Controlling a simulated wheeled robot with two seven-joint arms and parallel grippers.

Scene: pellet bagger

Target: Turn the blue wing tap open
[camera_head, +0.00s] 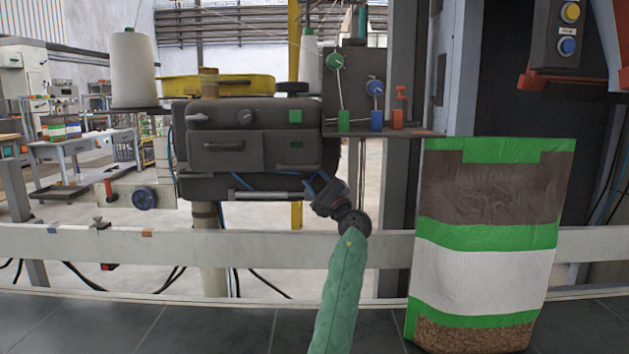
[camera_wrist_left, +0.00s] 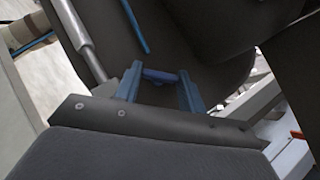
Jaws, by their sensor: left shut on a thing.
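My left gripper (camera_head: 322,187), on the arm in a green sleeve, is up against the lower right of the dark sewing machine head (camera_head: 250,147). In the left wrist view its two blue fingers (camera_wrist_left: 160,78) stand on either side of the blue wing tap (camera_wrist_left: 160,75), a small bar lying across between their tips. The gripper is shut on the tap. In the head view the gripper and wrist hide the tap. My right gripper is in neither view.
A filled bag (camera_head: 487,240) with green, brown and white bands stands at the right. A pale rail (camera_head: 270,247) runs across in front of the machine. Thread guides with green, blue and orange blocks (camera_head: 376,120) sit above. A blue hose (camera_wrist_left: 136,28) passes near the fingers.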

